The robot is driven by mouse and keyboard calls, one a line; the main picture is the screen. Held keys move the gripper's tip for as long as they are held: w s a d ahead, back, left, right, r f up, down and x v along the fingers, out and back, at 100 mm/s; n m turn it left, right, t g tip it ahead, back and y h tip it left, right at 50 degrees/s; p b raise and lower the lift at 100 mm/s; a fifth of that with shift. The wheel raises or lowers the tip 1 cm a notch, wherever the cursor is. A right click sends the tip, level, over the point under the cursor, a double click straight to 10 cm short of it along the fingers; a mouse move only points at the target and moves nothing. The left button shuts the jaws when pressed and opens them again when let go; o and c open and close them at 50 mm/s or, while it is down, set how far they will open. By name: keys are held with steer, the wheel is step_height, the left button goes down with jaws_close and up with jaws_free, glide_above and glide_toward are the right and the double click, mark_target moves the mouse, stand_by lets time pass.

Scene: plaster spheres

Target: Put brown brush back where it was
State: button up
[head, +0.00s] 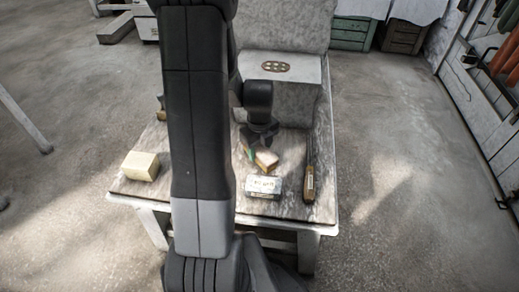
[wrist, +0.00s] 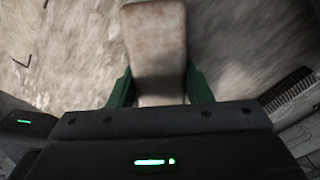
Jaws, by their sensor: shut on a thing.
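The brown brush (head: 267,160) has a worn, pale tan top with a brownish edge. In the wrist view the brush (wrist: 155,45) is a scuffed block between two green fingers. My gripper (head: 258,154) is shut on it, over the right half of the table (head: 222,210). The fingers also show in the wrist view (wrist: 160,88), pressed to both sides of the brush. The brush's underside is hidden, and I cannot tell whether it touches the tabletop.
A labelled pale box (head: 264,187) stands just in front of the brush. A long dark tool with a wooden handle (head: 310,183) lies to the right. A cream block (head: 140,166) sits at the left. A large grey block (head: 296,97) stands behind. My arm hides the table's middle.

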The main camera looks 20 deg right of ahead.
mark_target(260, 148)
steer(key=shift+f, duration=0.25)
steer(key=o, duration=0.9)
steer(key=shift+r, duration=0.1)
steer(key=shift+r, duration=0.1)
step_height(260, 148, up, 12)
steer(key=p, duration=0.3)
steer(key=shift+r, duration=0.1)
